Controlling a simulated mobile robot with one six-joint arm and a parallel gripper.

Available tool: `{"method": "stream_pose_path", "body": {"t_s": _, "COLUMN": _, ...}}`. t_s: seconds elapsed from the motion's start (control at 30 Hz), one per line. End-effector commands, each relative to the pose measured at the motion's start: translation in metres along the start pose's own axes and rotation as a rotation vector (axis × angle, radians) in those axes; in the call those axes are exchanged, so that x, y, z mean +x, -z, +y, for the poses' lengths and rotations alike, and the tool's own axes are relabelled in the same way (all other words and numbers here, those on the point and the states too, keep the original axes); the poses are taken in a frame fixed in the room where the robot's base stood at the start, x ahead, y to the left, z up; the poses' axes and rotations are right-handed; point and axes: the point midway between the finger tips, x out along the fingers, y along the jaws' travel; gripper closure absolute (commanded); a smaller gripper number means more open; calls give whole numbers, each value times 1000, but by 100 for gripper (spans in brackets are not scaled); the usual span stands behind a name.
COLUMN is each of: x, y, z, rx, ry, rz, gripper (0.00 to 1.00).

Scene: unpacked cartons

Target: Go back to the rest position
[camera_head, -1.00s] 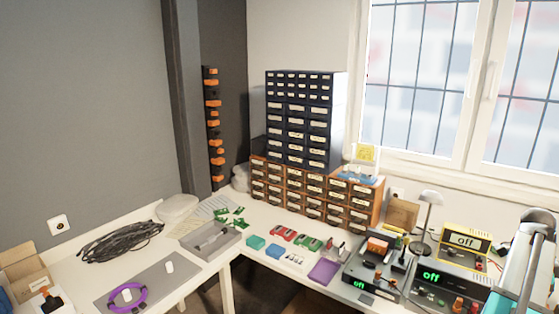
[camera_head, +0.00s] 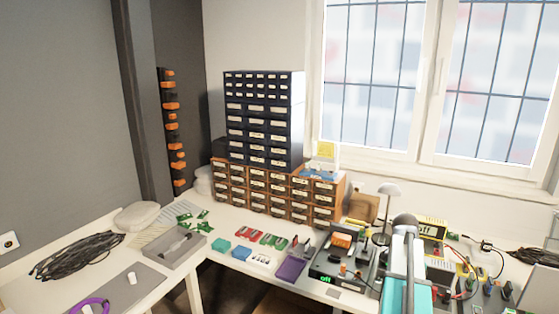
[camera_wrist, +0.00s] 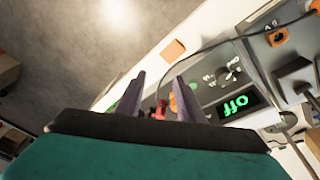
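My gripper (camera_wrist: 159,80) shows in the wrist view as two grey fingers standing apart, with nothing held between them. A device with a green "off" display (camera_wrist: 236,105) lies to the right of the fingers. In the head view my arm, grey and teal, reaches in from the bottom right over the bench. The fingers cannot be made out there.
The bench (camera_head: 213,283) holds a black power supply (camera_head: 327,266), a lamp (camera_head: 388,190), a purple tray (camera_head: 290,269) and a grey tray (camera_head: 160,247). Drawer cabinets (camera_head: 275,190) stand at the back. A cable (camera_wrist: 225,38) crosses the wrist view. Bare floor (camera_wrist: 60,60) shows at its upper left.

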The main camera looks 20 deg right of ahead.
Motion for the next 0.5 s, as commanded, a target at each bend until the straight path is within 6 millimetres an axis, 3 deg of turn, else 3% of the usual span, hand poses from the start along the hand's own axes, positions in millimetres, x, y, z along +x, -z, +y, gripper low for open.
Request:
{"method": "stream_pose_path", "body": {"t_s": 0.03, "x": 4, "y": -22, "z": -8, "rx": -60, "ry": 7, "rz": -5, "gripper": 65}}
{"method": "stream_pose_path", "body": {"t_s": 0.2, "x": 18, "y": -85, "z": -35, "rx": -262, "ry": 35, "rz": -19, "gripper": 65}}
{"method": "stream_pose_path", "body": {"t_s": 0.5, "x": 40, "y": -200, "z": -63, "rx": -612, "ry": 84, "rz": -39, "gripper": 65}}
